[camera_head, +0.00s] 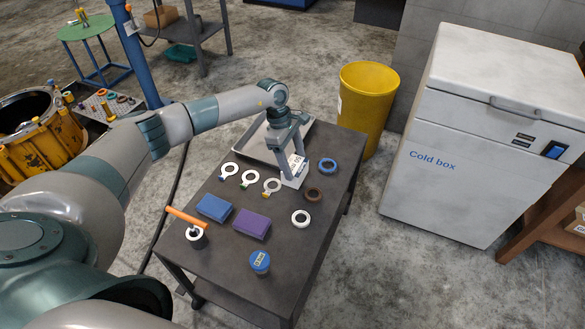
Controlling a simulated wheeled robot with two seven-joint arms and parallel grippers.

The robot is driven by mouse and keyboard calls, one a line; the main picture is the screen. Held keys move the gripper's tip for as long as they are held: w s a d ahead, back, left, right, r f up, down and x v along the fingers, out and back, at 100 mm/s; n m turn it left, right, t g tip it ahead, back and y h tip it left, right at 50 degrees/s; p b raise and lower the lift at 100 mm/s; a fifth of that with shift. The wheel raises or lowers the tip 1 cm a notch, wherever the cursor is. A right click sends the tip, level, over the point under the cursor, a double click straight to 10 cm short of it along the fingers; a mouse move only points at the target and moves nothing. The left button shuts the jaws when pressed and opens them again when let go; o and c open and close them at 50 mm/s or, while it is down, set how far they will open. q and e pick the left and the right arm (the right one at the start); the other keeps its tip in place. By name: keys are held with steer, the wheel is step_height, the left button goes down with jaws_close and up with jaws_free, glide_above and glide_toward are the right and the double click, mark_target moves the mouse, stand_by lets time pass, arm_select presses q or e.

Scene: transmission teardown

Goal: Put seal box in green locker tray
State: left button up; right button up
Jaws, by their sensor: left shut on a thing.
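My left gripper (292,172) points down over the back part of the dark cart, its fingers shut on a small white box with dark print (296,183), which looks like the seal box. The box is at or just above the cart top; I cannot tell if it touches. The gripper hides part of it. I cannot make out a green locker tray for certain. A teal-green tray-like thing (181,54) lies low under a grey bench at the back left. My right gripper is not in view.
The dark cart (325,225) holds a grey metal tray (256,150), several rings, a blue block (214,208), a purple block (251,224), an orange-handled tool (186,217) and a blue-lidded jar (260,262). A yellow bin (366,105) and white cold box (450,185) stand right.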

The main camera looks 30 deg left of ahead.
mark_target(291, 163)
arm_select(q)
steer(key=shift+a+f, duration=0.15)
steer(key=shift+a, duration=0.1)
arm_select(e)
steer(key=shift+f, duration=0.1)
arm_select(q)
steer(key=shift+f+p, duration=0.3)
steer(key=shift+f, duration=1.8)
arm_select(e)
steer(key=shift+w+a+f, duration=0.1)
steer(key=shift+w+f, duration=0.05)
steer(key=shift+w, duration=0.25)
arm_select(q)
steer(key=o, duration=1.1)
steer(key=shift+r, duration=0.2)
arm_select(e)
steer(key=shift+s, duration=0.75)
